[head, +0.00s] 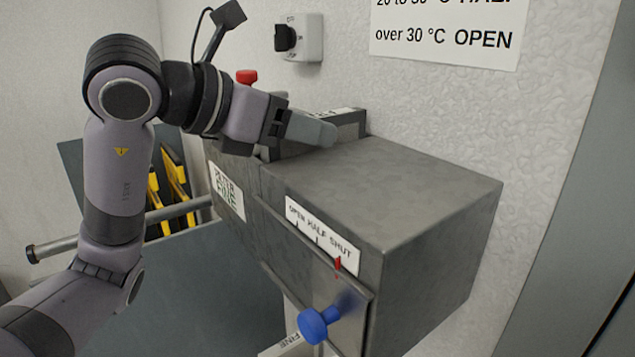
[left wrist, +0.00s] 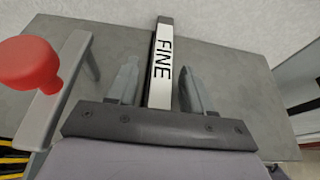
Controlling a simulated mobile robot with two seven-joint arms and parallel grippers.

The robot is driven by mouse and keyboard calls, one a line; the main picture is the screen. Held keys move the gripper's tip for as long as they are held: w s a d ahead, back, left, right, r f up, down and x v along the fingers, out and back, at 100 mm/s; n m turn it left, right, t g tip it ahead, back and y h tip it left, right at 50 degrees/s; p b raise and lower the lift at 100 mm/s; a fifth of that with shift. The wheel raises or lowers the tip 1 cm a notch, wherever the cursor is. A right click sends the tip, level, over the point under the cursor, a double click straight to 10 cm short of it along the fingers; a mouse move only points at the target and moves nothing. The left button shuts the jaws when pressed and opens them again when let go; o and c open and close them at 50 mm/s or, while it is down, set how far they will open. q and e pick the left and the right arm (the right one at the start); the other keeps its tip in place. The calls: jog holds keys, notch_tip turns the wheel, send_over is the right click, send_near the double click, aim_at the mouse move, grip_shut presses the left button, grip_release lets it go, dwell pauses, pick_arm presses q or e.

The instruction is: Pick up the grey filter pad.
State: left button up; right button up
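A narrow dark grey piece with a white FINE label, seemingly the top edge of the grey filter pad (left wrist: 163,65), stands at the top of a grey metal box. In the head view its end (head: 350,118) shows behind my left gripper (head: 318,130). In the left wrist view my left gripper (left wrist: 160,85) is open, with one finger on each side of the labelled piece. Narrow gaps seem to show beside it; contact is hard to judge. The pad's lower part is hidden. My right gripper is not in view.
The grey box (head: 420,195) has an OPEN HALF SHUT scale and a blue knob (head: 318,324). A red knob (head: 246,76) on a grey lever is close to my left gripper. A rotary switch (head: 300,38) is on the wall. The box's right top is clear.

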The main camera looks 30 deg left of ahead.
pick_arm(q)
grip_shut()
